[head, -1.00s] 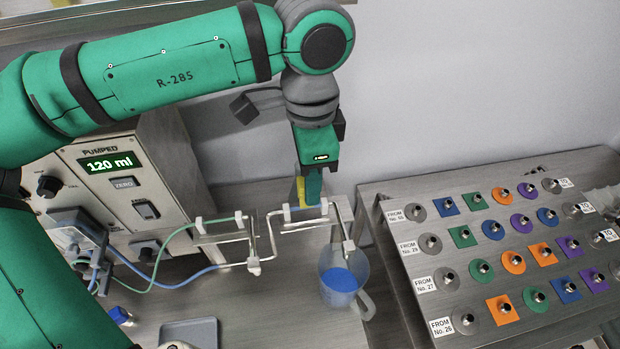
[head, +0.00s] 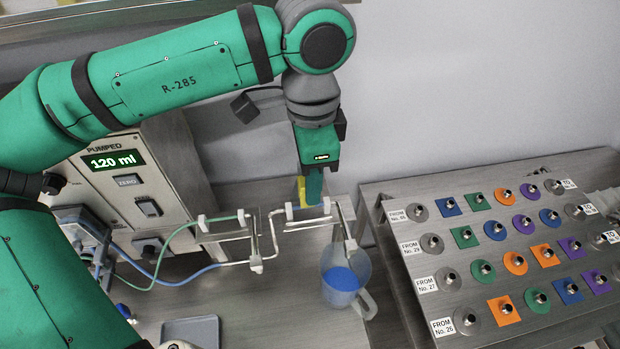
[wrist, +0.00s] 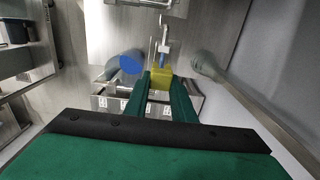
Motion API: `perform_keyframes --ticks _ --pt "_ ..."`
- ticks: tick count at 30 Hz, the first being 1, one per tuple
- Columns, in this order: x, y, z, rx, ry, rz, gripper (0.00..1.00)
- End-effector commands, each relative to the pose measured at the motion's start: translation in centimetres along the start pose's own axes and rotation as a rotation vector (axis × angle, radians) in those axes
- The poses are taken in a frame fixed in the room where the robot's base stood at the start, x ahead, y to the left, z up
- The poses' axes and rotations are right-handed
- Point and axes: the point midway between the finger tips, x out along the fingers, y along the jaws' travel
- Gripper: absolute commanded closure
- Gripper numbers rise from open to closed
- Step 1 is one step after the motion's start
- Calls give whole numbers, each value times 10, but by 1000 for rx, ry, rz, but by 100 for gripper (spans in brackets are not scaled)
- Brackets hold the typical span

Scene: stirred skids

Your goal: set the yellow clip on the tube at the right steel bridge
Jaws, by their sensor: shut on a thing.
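My gripper (head: 312,190) points down just behind the right steel bridge (head: 290,226) and is shut on the yellow clip (head: 302,192). The clip also shows between the dark green fingers in the wrist view (wrist: 161,77). In the head view the clip's lower end overlaps the bridge's top edge. I cannot tell whether it touches the tube there. White holders stand at both ends of the bridge. The left steel bridge (head: 226,236) carries the green tube (head: 180,238). The blue tube (head: 195,275) runs to a white fitting (head: 256,265).
A clear jug (head: 345,283) with blue liquid stands below the right bridge's outlet. A pump unit (head: 125,185) reading 120 ml is at left. A grey tray (head: 190,331) lies in front. A panel (head: 395,285) of coloured knobs fills the right.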

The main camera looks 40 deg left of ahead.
Motion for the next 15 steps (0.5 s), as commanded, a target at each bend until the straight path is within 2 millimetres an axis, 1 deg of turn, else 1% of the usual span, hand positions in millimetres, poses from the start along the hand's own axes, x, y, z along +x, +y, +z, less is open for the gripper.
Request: perform_keyframes --ticks 15 --pt "8 -1 -1 -1 0 1 95"
